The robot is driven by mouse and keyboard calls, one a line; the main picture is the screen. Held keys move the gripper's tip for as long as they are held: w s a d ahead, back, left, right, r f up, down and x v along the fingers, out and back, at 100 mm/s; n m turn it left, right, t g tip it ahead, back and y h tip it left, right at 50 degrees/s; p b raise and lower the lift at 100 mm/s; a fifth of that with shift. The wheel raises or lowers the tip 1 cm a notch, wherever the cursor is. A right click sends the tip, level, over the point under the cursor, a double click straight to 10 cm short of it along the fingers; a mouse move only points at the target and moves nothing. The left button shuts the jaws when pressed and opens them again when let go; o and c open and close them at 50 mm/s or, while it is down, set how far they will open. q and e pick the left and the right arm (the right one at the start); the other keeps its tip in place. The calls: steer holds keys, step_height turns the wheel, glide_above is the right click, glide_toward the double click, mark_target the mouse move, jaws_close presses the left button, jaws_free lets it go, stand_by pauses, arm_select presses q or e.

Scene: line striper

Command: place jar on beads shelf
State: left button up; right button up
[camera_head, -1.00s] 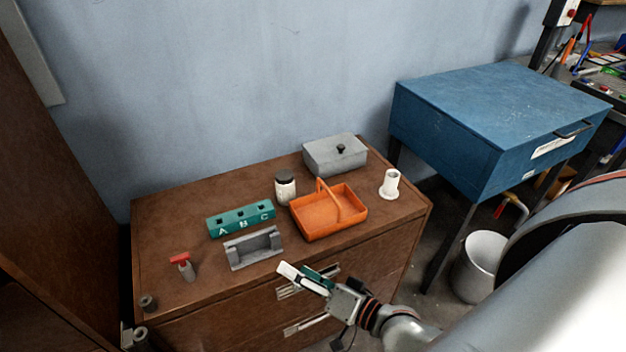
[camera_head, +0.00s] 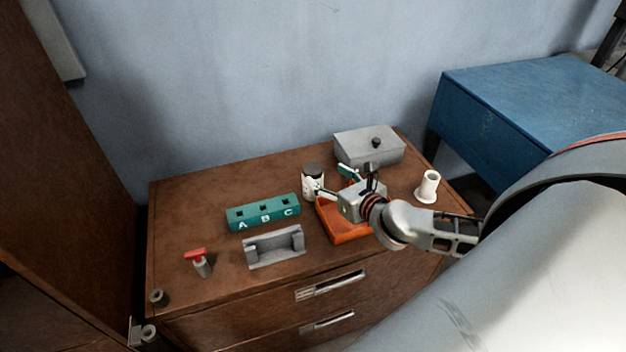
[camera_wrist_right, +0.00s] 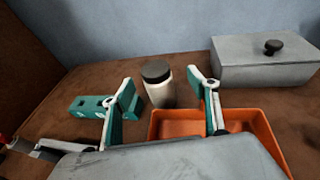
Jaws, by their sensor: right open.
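The jar (camera_head: 312,180) is white with a dark lid and stands upright on the brown cabinet top (camera_head: 190,205). It also shows in the right wrist view (camera_wrist_right: 158,84), beyond and between the two fingers. My right gripper (camera_head: 331,178) is open and empty, over the orange basket and close to the jar's right side; in the right wrist view its fingers (camera_wrist_right: 165,105) are spread wide. Whether a finger touches the jar I cannot tell. My left gripper is not in view. No shelf marked for beads can be made out.
The orange basket (camera_head: 345,232) lies under my right gripper. A grey lidded box (camera_head: 365,148) stands behind it, a white flanged tube (camera_head: 428,187) at right. A green A-B-C block (camera_head: 263,213), grey cradle (camera_head: 274,247) and red-topped item (camera_head: 199,262) stand left. A tall brown cabinet (camera_head: 60,150) borders the left.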

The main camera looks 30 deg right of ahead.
mark_target(314, 169)
steer(key=x, duration=0.4)
steer(key=a+x, duration=0.1)
steer(key=x, duration=0.2)
steer(key=shift+w+f, duration=0.1)
steer(key=c, duration=1.6)
jaws_close()
